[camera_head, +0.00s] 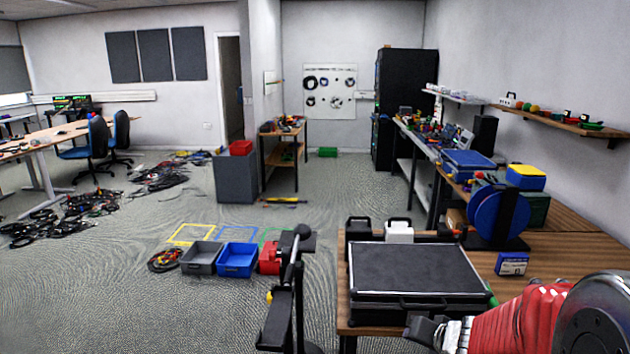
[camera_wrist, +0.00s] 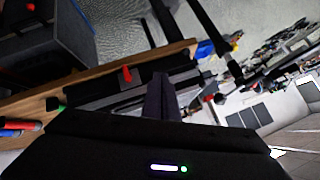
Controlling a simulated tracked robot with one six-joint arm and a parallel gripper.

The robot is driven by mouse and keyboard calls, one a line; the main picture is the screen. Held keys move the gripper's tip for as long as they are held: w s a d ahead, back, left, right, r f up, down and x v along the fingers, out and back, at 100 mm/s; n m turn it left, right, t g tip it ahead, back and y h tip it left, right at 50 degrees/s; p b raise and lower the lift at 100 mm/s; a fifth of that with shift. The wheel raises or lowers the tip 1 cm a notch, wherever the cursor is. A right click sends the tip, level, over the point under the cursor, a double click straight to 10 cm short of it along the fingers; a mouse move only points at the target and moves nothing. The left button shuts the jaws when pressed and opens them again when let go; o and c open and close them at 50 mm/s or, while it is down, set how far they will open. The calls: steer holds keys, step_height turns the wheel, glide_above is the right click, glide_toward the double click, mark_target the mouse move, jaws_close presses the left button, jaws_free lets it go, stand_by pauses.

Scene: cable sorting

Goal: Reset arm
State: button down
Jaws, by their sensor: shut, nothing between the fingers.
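My arm with its red sleeve reaches in from the lower right of the head view. My gripper (camera_head: 424,331) is at its end, low in front of the near edge of the wooden table (camera_head: 372,320). In the wrist view my gripper (camera_wrist: 162,82) shows as two dark fingers close together, shut and empty. The picture there is tilted, with the table edge behind the fingers. A black flat case (camera_head: 412,268) lies on the table, just beyond my gripper.
Grey (camera_head: 200,259) and blue (camera_head: 238,260) bins and a red box (camera_head: 269,260) stand on the floor left of the table. A blue spool (camera_head: 497,217) stands at the right. Cable piles (camera_head: 80,210) lie at the left. The carpet at front left is clear.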

steer(key=s+a+r+n+g+y, duration=0.15)
steer(key=s+a+r+g, duration=0.25)
steer(key=s+a, duration=0.75)
steer(key=s+d+r+n+h, duration=0.1)
steer(key=s+d+r, duration=0.1)
steer(key=s+r, duration=0.2)
steer(key=s+d+r+n+h, duration=0.2)
steer(key=s+r, duration=0.3)
steer(key=s, duration=0.5)
steer(key=shift+s, duration=0.4)
steer(key=shift+h, duration=0.25)
